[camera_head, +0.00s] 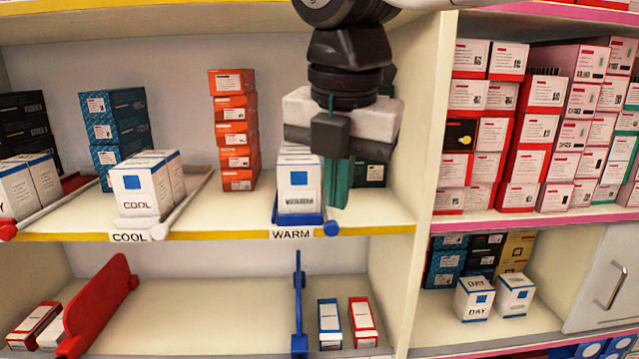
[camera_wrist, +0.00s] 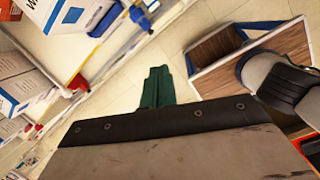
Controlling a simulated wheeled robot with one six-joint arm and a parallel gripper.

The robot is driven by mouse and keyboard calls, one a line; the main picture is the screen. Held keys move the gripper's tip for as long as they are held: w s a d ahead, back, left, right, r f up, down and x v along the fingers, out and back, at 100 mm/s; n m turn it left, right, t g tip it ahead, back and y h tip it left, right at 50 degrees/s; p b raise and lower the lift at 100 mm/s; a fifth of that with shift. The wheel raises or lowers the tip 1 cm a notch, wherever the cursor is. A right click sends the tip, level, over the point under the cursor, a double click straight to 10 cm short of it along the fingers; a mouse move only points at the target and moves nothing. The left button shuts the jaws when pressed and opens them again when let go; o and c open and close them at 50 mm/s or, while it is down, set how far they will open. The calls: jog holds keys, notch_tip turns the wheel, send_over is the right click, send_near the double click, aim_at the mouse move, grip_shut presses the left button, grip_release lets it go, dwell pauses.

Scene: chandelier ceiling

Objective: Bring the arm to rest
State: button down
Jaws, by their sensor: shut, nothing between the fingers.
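My gripper (camera_head: 338,182) hangs in front of the upper shelf in the head view, at the end of my dark arm. Its green fingers point down and are together, with nothing between them. They are just right of the white WARM box (camera_head: 299,178), which stands in a blue holder (camera_head: 305,222) at the shelf edge. Whether the fingers touch the box cannot be told. In the wrist view the green fingers (camera_wrist: 158,88) show closed over the floor, and white boxes (camera_wrist: 25,85) lie to the left.
The upper shelf (camera_head: 230,212) also holds COOL boxes (camera_head: 140,188), an orange stack (camera_head: 233,130) and blue boxes (camera_head: 113,128). A side panel (camera_head: 432,120) stands right of my gripper. A red divider (camera_head: 98,300) and blue divider (camera_head: 299,308) stand below.

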jog(key=s+d+f+m, duration=0.4)
jog(key=d+m, duration=0.4)
jog(key=m, duration=0.2)
jog(key=s+d+f+m, duration=0.3)
jog(key=d+f+m, duration=0.4)
jog(key=m, duration=0.3)
jog(key=s+d+f+m+g, duration=0.1)
jog(key=s+d+f+m, duration=0.3)
jog(key=d+m, duration=0.4)
jog(key=f+m, duration=0.1)
jog(key=m, duration=0.2)
jog(key=shift+s+d+f, duration=0.3)
jog(key=shift+d+f, duration=0.05)
jog(key=shift+f, duration=0.05)
